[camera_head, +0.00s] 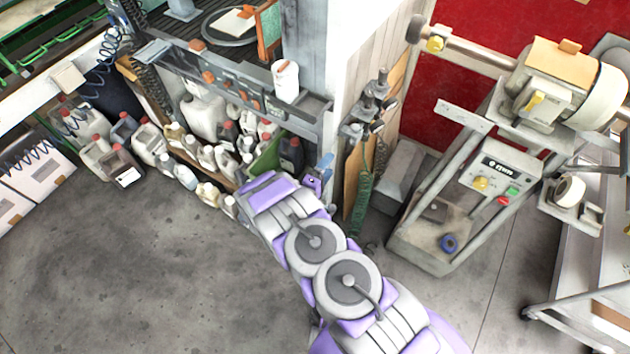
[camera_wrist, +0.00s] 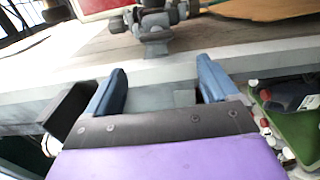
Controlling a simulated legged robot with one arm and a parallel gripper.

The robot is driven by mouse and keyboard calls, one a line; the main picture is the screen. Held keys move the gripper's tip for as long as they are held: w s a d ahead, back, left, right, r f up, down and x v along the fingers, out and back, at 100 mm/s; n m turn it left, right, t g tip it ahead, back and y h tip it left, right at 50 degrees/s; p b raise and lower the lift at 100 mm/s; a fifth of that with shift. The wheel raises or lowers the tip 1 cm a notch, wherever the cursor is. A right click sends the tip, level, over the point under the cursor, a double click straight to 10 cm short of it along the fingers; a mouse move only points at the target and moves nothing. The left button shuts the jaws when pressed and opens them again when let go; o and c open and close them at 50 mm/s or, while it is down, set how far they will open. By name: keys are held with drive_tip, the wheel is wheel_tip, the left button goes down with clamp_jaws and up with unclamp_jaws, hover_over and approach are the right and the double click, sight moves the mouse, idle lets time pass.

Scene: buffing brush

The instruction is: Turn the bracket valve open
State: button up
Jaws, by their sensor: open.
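The valve (camera_head: 372,105) is a grey metal fitting on the wall post right of the workbench, with a green coiled hose below it. Grey metal fittings that look like part of it show at the top of the wrist view (camera_wrist: 155,22), cut off by the frame edge. My gripper (camera_wrist: 160,84) has two blue fingers spread apart with nothing between them. The fittings are beyond the fingertips, apart from them. In the head view my gripper (camera_head: 320,176) is below and left of the valve, mostly hidden by my purple and grey arm.
Several bottles and jugs (camera_head: 205,150) crowd the floor and shelf under the workbench. A white cup (camera_head: 286,80) stands on the bench ledge. The buffing machine (camera_head: 480,190) stands at right. A green crate (camera_wrist: 298,135) is right of my gripper.

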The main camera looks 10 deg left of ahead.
drive_tip(key=v, duration=0.7)
drive_tip(key=shift+p, duration=0.3)
drive_tip(key=shift+s, duration=0.1)
